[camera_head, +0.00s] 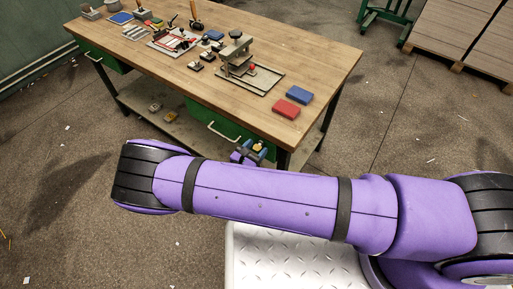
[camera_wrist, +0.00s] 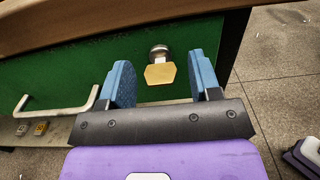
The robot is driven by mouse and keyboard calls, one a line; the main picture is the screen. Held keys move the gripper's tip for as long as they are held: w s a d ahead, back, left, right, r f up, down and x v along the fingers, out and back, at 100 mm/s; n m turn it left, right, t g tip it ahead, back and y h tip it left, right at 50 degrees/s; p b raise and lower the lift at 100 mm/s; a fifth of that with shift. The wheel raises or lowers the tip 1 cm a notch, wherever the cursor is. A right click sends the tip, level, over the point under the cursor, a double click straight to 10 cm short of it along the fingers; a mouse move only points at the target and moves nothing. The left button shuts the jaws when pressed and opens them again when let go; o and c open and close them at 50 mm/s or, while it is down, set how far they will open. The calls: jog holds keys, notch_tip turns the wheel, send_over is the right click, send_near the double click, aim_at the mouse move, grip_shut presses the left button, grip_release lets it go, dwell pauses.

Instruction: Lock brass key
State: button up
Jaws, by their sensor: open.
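The brass key (camera_wrist: 160,74) has a flat, six-sided bow and sits at a round silver lock (camera_wrist: 158,50) on the green drawer front (camera_wrist: 62,66). Its bow lies wider than tall in the wrist view; its shaft is hidden. My gripper (camera_wrist: 160,62) is open, with blue fingers to the left and right of the key and a gap on each side. In the head view my gripper (camera_head: 250,150) is by the bench's front right, a small brass spot between its fingers, partly hidden by my arm.
A pale drawer handle (camera_wrist: 58,108) sticks out left of my gripper. The wooden benchtop (camera_head: 320,60) overhangs the drawer and carries a clamp device (camera_head: 237,55), a red box (camera_head: 299,95) and a blue box (camera_head: 286,108). A lower shelf (camera_head: 160,120) is underneath. Open floor lies to the right.

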jog(key=shift+w+d, duration=0.2)
jog(key=c, duration=0.9)
